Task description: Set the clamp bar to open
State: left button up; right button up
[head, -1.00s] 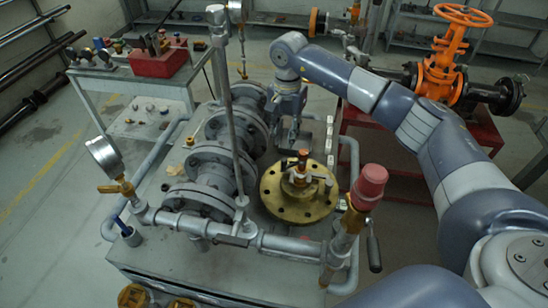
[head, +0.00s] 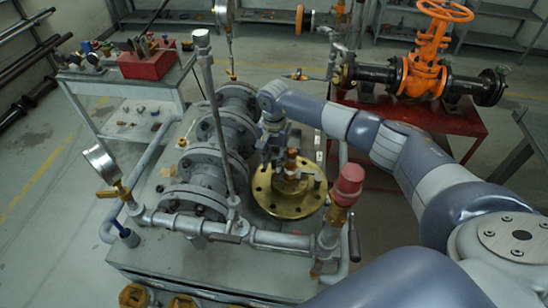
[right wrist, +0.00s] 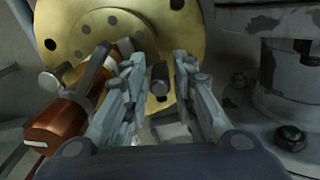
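A round brass flange (head: 266,195) lies on the bench, with a copper-orange fitting (head: 292,160) and small grey metal parts on top. In the right wrist view the flange (right wrist: 85,28) is at the top and the copper fitting (right wrist: 60,125) is at the left. A short dark grey peg (right wrist: 160,80), perhaps an end of the clamp bar, shows between my fingers. My right gripper (right wrist: 158,65) is open, with its fingers on either side of the peg and visible gaps. In the head view my right gripper (head: 272,148) is behind and left of the fitting. My left gripper is out of view.
Grey flanged pipes (head: 200,170) stand close left of the brass flange. A red-capped valve (head: 347,185) stands at its front right, and a vertical rod (head: 213,110) rises at the left. An orange gate valve (head: 425,70) stands on a red table at the back right.

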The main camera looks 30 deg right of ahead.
grip_shut()
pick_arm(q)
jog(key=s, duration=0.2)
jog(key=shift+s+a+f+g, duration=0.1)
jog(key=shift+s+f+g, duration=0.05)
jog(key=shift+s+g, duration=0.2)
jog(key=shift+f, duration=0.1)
